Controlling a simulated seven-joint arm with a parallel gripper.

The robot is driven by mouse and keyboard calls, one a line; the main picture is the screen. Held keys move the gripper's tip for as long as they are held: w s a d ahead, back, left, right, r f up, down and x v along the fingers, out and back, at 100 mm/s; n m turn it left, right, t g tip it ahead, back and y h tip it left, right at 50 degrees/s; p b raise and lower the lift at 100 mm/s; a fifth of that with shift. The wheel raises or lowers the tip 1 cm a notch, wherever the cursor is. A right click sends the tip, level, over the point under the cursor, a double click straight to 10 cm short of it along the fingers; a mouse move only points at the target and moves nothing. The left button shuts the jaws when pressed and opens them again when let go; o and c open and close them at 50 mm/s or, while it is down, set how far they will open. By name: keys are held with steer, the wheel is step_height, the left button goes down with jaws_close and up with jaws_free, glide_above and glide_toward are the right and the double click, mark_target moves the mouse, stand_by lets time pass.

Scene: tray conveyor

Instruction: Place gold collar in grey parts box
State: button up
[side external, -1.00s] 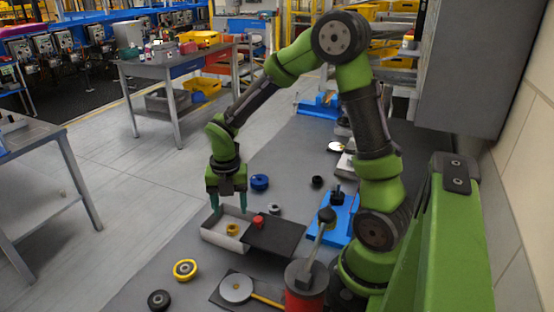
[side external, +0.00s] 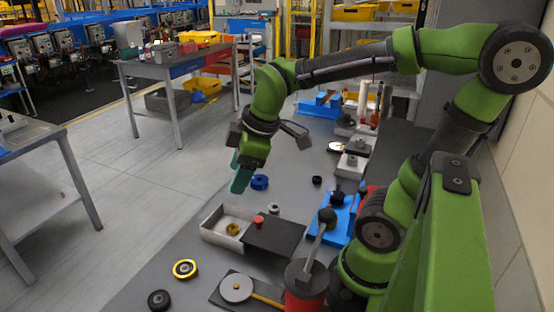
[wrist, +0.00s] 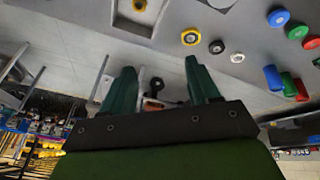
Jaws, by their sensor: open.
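The gold collar (side external: 233,230) lies inside the grey parts box (side external: 214,237), on its floor, in the side external view. In the wrist view a gold ring (wrist: 139,5) shows at the top edge inside a pale-walled box (wrist: 119,25). My gripper (side external: 240,182) is above and behind the box, tilted, and clear of it. In the wrist view my gripper (wrist: 160,66) has its fingers spread with nothing held between them.
A dark flat plate (side external: 275,236) adjoins the box, with a small red part (side external: 258,221) near its edge.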

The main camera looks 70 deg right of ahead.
steer(key=s+r+m+t, duration=0.1)
steer(key=m, duration=0.2)
steer(key=s+a+m+y, duration=0.1)
steer(key=s+m, duration=0.1)
steer(key=m, duration=0.2)
steer(key=s+a+r+m+t, duration=0.1)
steer(key=m, duration=0.2)
steer(key=shift+s+a+r+m+t, duration=0.2)
steer(key=shift+s+r+m+t, duration=0.1)
